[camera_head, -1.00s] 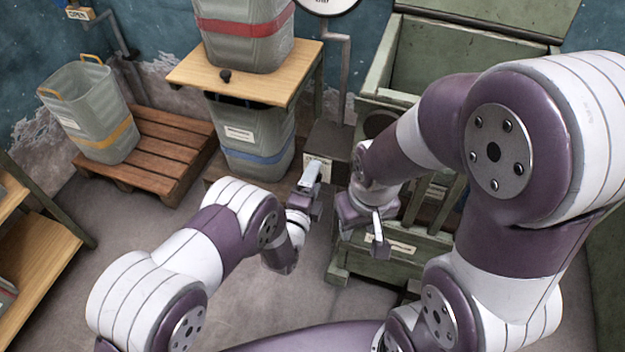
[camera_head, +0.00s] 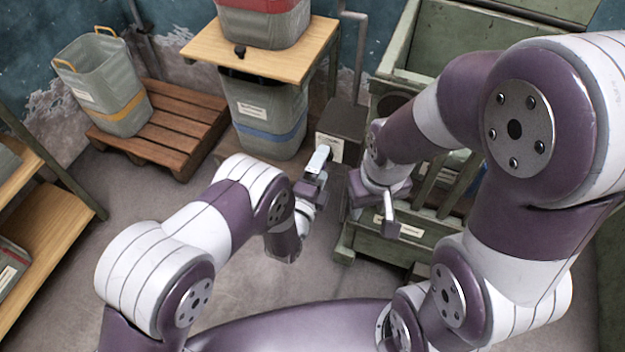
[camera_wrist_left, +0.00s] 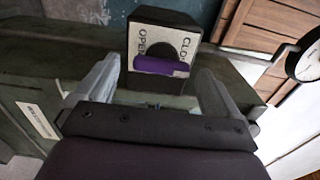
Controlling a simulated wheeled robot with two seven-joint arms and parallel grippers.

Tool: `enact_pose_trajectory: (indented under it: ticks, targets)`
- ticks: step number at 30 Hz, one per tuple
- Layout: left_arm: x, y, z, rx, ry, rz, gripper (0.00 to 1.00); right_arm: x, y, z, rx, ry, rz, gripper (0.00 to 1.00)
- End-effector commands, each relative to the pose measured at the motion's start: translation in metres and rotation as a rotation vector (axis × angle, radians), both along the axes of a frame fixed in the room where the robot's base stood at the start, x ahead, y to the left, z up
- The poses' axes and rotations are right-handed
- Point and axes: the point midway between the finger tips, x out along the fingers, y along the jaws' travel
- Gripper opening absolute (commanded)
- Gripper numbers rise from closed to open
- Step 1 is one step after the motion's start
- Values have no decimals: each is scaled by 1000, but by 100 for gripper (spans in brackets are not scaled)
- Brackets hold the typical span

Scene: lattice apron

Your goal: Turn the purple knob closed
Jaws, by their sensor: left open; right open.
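The purple knob (camera_wrist_left: 161,66) shows in the left wrist view as a bar lying crosswise on a pale plate (camera_wrist_left: 150,20) marked OPEN on its left and CLO… on its right. My left gripper (camera_wrist_left: 153,92) is open, one finger on each side below the knob; I cannot tell whether either touches it. In the head view my left gripper (camera_head: 317,172) is in front of the dark box (camera_head: 343,121) with the pale plate; the knob cannot be made out there. My right gripper (camera_head: 390,212) is open and empty, to the right of the left one.
A wooden table (camera_head: 206,45) with grey crates and a pallet (camera_head: 165,137) with a crate (camera_head: 87,75) are at the left. A round gauge (camera_wrist_left: 306,60) is at the wrist view's right edge. Front floor is clear.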

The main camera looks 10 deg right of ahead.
Motion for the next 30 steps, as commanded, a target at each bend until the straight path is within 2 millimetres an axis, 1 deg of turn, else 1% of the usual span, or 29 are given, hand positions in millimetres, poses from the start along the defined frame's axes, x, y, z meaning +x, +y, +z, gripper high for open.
enact_pose_trajectory:
  ticks: [1,6,9,12,16,30]
  targets:
    - [-11,7,3,3,3,-1,96,0,0,6,0,0,0,43]
    - [-50,33,2,4,4,-2,96,0,0,13,0,0,0,43]
    - [-68,45,1,3,3,-2,96,0,0,16,0,0,0,43]
    - [-78,52,1,2,1,-2,96,0,0,17,0,0,0,43]
    - [-83,56,0,2,1,-1,96,0,0,17,0,0,0,43]
    - [-83,56,0,1,1,-1,96,0,0,17,0,0,0,43]
